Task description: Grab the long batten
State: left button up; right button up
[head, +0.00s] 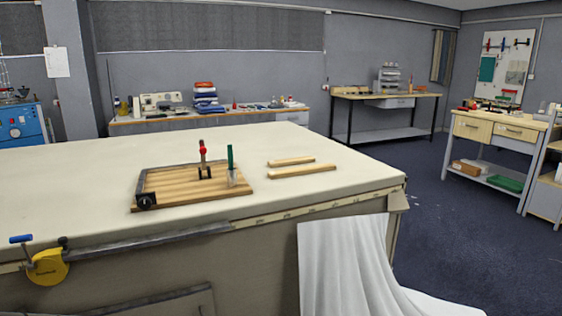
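Two light wooden battens lie on the cloth table (80,190), to the right of a wooden board. The long batten (302,171) is the nearer one, close to the front edge. The shorter batten (291,161) lies just behind it, nearly parallel, with a gap between them. Both look flat and uncovered. Neither of my grippers shows in the head view.
The slatted wooden board (170,188) carries a red-topped clamp (203,160), a green-handled tool (231,165) and a black knob (146,201). A yellow tool (47,267) is at the front left edge. White cloth (345,265) hangs at the front right. The table behind the battens is clear.

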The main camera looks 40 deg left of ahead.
aim_at(299, 171)
jog(key=u, duration=1.1)
jog(key=i, duration=1.25)
jog(key=u, duration=1.2)
